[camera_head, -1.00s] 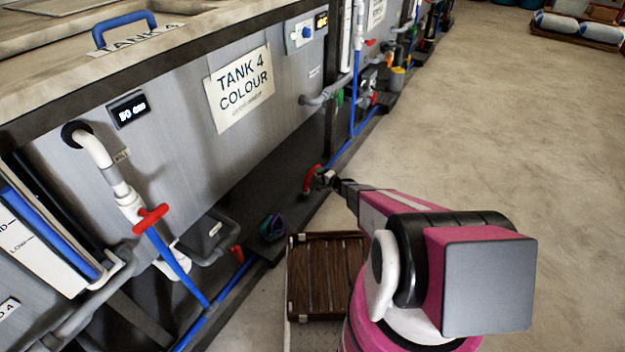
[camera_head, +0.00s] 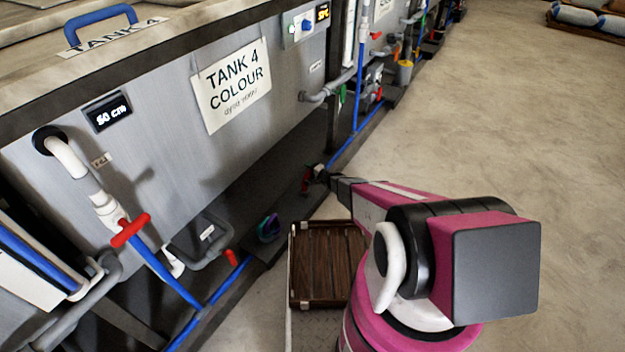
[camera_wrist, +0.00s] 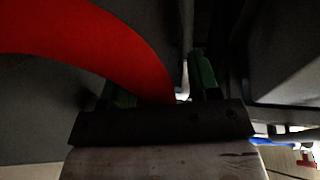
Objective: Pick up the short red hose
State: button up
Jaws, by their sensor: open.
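The short red hose (camera_head: 305,183) is by the dark ledge at the foot of the tank 4 front in the head view, mostly covered by my gripper (camera_head: 317,173). In the wrist view the red hose (camera_wrist: 95,45) is a thick curved band, close to the camera, sweeping from the upper left down to the middle. Its lower end passes out of sight at the dark gripper body. My gripper (camera_wrist: 163,86) is open, with green-edged fingers either side of the hose's lower end. I cannot tell whether they touch it.
The tank 4 wall (camera_head: 190,140) rises left of my arm. A red-handled valve (camera_head: 130,230) and blue pipe (camera_head: 170,268) stand at front left. A purple-teal coiled item (camera_head: 268,228) lies on the ledge. A brown slatted platform (camera_head: 328,262) is below my arm.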

grip_shut()
jog(key=shift+r, duration=0.15)
